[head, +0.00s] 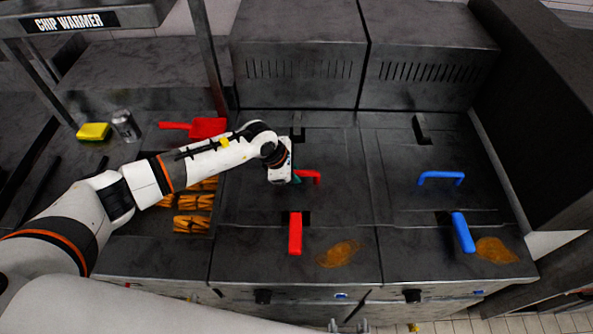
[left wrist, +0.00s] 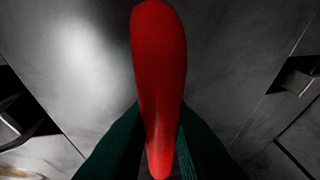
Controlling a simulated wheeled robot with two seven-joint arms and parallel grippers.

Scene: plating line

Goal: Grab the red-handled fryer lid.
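The red lid handle (head: 312,176) stands on the dark metal lid of the left fryer (head: 250,185); the lid lies flat over its well. My left gripper (head: 297,178) reaches down at the left end of this handle and hides part of it. In the left wrist view, the red handle (left wrist: 158,70) runs lengthwise between my green fingers (left wrist: 160,140), which press close on both its sides. My left gripper looks shut on it. My right gripper is not in view.
A red basket handle (head: 295,233) sticks out in front of the lid. The right fryer has a blue lid handle (head: 441,178) and a blue basket handle (head: 463,232). A red scoop (head: 205,128), a metal can (head: 125,125) and a yellow sponge (head: 94,131) lie to the left.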

